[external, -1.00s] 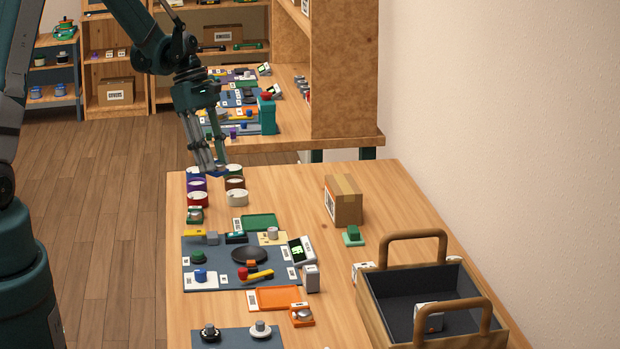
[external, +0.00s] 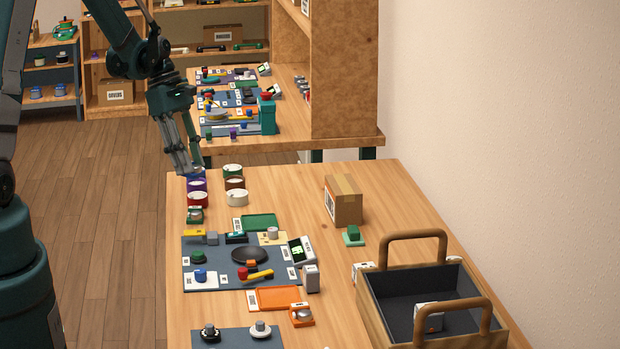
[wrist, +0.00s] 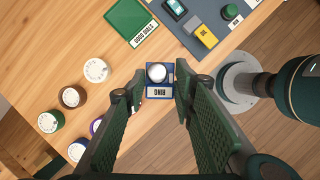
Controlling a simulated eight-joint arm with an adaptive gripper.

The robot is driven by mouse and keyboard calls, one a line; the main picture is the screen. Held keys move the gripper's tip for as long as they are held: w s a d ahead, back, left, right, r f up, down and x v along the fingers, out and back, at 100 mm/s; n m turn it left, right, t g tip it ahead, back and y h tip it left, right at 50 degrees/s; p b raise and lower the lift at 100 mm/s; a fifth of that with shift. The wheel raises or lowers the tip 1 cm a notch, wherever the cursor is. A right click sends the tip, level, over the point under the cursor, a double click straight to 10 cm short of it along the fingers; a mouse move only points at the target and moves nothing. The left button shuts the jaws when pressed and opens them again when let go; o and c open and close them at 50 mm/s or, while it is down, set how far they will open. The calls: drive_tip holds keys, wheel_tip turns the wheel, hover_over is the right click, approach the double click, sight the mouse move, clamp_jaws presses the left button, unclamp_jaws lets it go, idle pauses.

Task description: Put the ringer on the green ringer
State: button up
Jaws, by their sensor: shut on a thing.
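The ringer in hand has a blue base, a silver dome and a label reading RING; it shows best in the wrist view (wrist: 157,74). My gripper (wrist: 158,92) is shut on it and holds it dome side up. In the external view my gripper (external: 195,169) is over the far left corner of the table, above the blue dial, and the held ringer is mostly hidden. The green ringer (external: 195,215), a green base with a silver dome, sits on the table nearer the camera, just in front of the red dial. I cannot make it out in the wrist view.
Round dials stand in two columns: blue, purple and red (external: 197,198), and green, brown and white (external: 237,197). A green tray (external: 260,221) and a grey mat (external: 190,265) with phone parts lie nearer. A cardboard box (external: 343,200) stands right. Table between dials and box is clear.

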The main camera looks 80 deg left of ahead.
sight(191, 178)
drive_tip(key=shift+f, duration=2.55)
drive_tip(key=shift+f+b, duration=0.1)
drive_tip(key=shift+b, duration=0.2)
drive_tip(key=shift+f, duration=2)
drive_tip(key=shift+f+b, duration=0.2)
drive_tip(key=shift+b, duration=0.25)
drive_tip(key=o, duration=1)
drive_tip(key=shift+r, duration=0.2)
drive_tip(key=p+v, duration=0.5)
drive_tip(key=v, duration=0.7)
drive_tip(key=shift+p, duration=0.35)
drive_tip(key=shift+w+d, duration=0.1)
drive_tip(key=shift+d, duration=0.05)
